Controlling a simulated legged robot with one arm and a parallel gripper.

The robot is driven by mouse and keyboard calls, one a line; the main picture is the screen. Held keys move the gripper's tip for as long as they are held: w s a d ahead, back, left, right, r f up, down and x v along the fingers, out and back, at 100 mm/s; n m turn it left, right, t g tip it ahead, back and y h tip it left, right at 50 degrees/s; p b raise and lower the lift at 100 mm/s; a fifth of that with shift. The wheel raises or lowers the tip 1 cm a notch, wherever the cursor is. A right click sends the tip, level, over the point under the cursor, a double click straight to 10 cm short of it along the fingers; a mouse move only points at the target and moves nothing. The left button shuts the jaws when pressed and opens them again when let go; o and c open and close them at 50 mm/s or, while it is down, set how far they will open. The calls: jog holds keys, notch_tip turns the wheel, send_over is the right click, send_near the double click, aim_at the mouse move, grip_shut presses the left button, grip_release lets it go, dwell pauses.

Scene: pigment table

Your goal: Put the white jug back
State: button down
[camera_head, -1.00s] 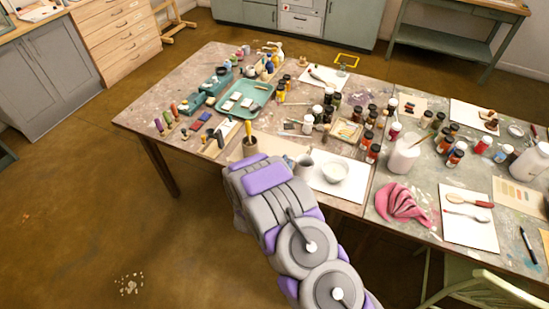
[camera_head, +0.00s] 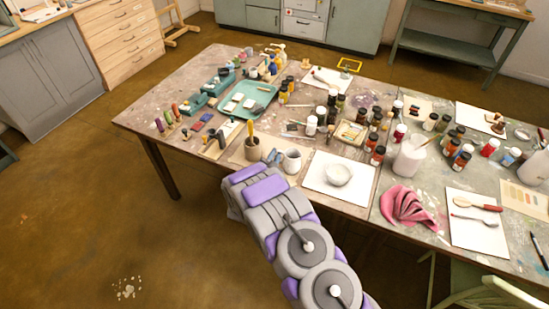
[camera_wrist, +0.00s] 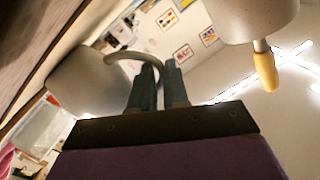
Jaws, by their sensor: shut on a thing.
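The white jug (camera_head: 292,161) is at the near side of the table, left of the white sheet with the bowl, in the head view. In the wrist view the jug (camera_wrist: 85,82) is large at the left, with its curved handle reaching into my jaws. My gripper (camera_head: 274,157) is left of the jug in the head view. In the wrist view its dark fingers (camera_wrist: 160,82) are closed on the jug's handle. I cannot tell whether the jug's base touches the table.
A white bowl (camera_head: 338,175) sits on a white sheet (camera_head: 318,186) to the right. Paint bottles (camera_head: 312,125) stand behind. A pink cloth (camera_head: 410,207) lies farther right.

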jog(key=c, duration=1.1)
grip_release()
jog(key=p+v, duration=0.2)
jog(key=v, duration=1)
jog(key=shift+r+p, duration=0.1)
jog(key=shift+p, duration=0.2)
